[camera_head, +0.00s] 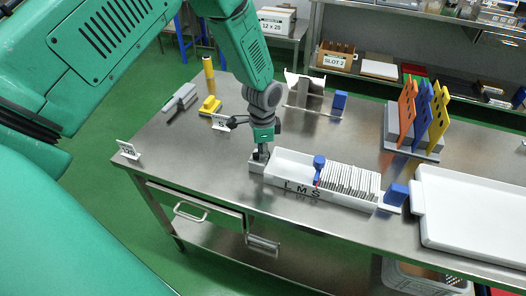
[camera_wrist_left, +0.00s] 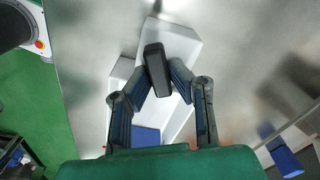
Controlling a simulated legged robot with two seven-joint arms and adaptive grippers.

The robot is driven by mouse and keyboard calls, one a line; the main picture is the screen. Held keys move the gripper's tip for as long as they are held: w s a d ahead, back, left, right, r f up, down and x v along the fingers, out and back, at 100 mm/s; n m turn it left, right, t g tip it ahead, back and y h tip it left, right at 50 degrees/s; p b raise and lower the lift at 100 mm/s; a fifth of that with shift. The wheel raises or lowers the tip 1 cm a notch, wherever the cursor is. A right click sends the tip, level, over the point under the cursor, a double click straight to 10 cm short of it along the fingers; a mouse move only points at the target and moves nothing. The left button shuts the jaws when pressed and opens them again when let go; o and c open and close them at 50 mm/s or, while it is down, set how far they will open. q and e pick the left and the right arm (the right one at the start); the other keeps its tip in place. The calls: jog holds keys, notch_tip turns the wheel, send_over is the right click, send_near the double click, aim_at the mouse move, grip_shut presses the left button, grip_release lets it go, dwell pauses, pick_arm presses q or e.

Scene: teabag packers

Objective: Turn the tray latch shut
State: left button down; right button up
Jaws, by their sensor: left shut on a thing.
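The long white tray (camera_head: 345,197), marked L M S on its front, lies near the front edge of the steel table, with a row of thin upright packets (camera_head: 350,180) in it. My left gripper (camera_head: 260,154) points down over this block. In the left wrist view its fingers are closed on a dark bar-shaped handle (camera_wrist_left: 156,68), which looks like the tray latch. The handle sits above a white body (camera_wrist_left: 180,45). The fingers hide part of the handle, and its exact turn angle is hard to tell.
A large white tray (camera_head: 475,215) lies to the right. Coloured upright plates (camera_head: 422,108) stand behind. A small sign (camera_head: 128,150) is at the left edge.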

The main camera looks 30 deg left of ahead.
pick_arm(q)
jog(key=n, duration=0.4)
jog(key=n+p, duration=0.1)
jog(key=n, duration=0.1)
jog(key=shift+a+f, duration=0.1)
jog(key=shift+a, duration=0.15)
jog(key=n, duration=0.6)
jog(key=shift+a, duration=0.3)
jog(key=c, duration=1.5)
grip_release()
jog(key=shift+f, duration=0.1)
jog(key=shift+w, duration=0.1)
